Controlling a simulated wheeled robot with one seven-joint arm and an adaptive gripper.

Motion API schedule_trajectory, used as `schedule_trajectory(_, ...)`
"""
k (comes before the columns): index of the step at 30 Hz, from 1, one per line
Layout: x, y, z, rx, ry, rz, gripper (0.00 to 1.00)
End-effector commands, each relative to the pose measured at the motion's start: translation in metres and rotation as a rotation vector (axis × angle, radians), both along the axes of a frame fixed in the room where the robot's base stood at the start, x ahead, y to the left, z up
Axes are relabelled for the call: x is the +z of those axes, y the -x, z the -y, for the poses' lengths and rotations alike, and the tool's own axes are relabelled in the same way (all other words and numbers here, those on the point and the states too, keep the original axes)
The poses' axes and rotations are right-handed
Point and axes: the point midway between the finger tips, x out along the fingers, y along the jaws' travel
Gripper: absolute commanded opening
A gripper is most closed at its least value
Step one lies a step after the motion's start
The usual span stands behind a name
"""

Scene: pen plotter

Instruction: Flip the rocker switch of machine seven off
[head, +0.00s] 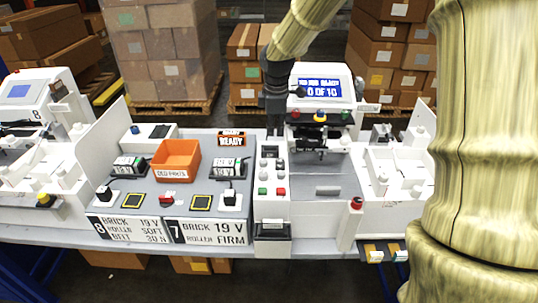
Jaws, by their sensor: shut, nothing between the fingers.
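Machine seven stands at the middle of the bench in the head view, with a lit blue screen (325,88) whose last line reads "0 OF 10". A white control panel (272,208) runs down its left side, with dark switches near the top and green and red buttons below. Which of these is the rocker switch, and its position, is too small to tell. A "7" label plate (205,232) is on the bench front to the left. My gripper (275,131) is shut and empty, pointing down at the panel's back end. Whether it touches anything is unclear.
An orange bin (177,160) and small black-and-white devices sit on the grey top left of the panel. A "READY" sign (231,140) stands behind them. Machine eight (45,95) is at far left. Stacked cartons fill the background.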

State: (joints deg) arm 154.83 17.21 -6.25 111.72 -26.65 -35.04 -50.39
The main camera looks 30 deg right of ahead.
Motion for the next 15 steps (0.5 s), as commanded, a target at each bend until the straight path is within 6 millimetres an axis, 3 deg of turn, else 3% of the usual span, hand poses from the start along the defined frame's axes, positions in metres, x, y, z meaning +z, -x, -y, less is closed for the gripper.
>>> schedule_trajectory(5,0.0111,-0.0005,0.0070,0.018,0.011,0.000,0.00)
schedule_trajectory(15,0.0109,-0.0007,0.0070,0.019,0.012,0.000,0.00)
